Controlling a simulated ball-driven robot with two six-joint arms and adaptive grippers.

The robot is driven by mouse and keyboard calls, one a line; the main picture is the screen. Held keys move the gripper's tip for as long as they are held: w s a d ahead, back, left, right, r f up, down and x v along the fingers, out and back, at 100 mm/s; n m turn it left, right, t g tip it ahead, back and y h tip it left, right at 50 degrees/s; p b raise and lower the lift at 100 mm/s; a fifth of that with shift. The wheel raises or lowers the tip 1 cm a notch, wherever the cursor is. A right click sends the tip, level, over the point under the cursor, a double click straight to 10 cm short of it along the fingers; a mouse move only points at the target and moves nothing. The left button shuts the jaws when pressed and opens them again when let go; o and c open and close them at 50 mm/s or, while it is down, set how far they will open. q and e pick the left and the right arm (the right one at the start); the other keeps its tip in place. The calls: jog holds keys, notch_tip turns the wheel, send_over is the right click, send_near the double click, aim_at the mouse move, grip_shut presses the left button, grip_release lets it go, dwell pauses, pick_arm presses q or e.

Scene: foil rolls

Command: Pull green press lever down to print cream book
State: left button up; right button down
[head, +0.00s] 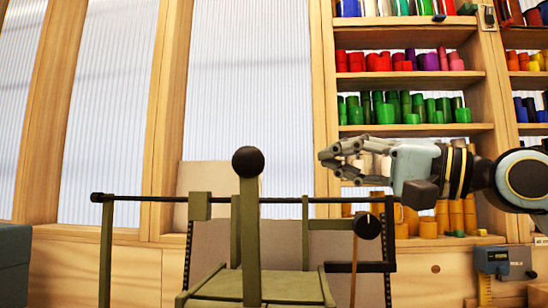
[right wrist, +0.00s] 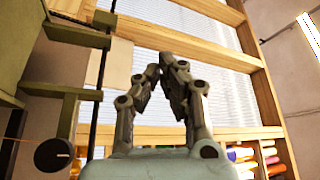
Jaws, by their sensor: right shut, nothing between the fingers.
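The green press (head: 290,283) stands at the centre front in the head view. Its green lever (head: 249,235) points upright and ends in a dark ball knob (head: 247,161). My right gripper (head: 328,158) is shut and empty, apart from the knob, to its right at about the same height in the picture. In the right wrist view the fingers (right wrist: 167,62) close toward each other with nothing between them, and part of the press frame (right wrist: 65,108) shows at the left. I cannot identify the cream book; a beige panel (head: 215,175) shows behind the press. My left gripper is out of view.
A thin dark bar (head: 150,198) crosses the press, with a black round knob (head: 367,225) at its right; that knob also shows in the right wrist view (right wrist: 53,154). Shelves (head: 415,130) of coloured foil rolls stand behind my right arm. A grey box (head: 14,265) is at far left.

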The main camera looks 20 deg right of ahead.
jog(key=p+x, duration=0.4)
jog(key=x, duration=0.6)
jog(key=s, duration=0.1)
jog(key=s+a+f, duration=0.1)
jog(key=s, duration=0.1)
jog(key=shift+a+f+p, duration=0.3)
jog(key=shift+a+p, duration=0.1)
jog(key=shift+f, duration=0.1)
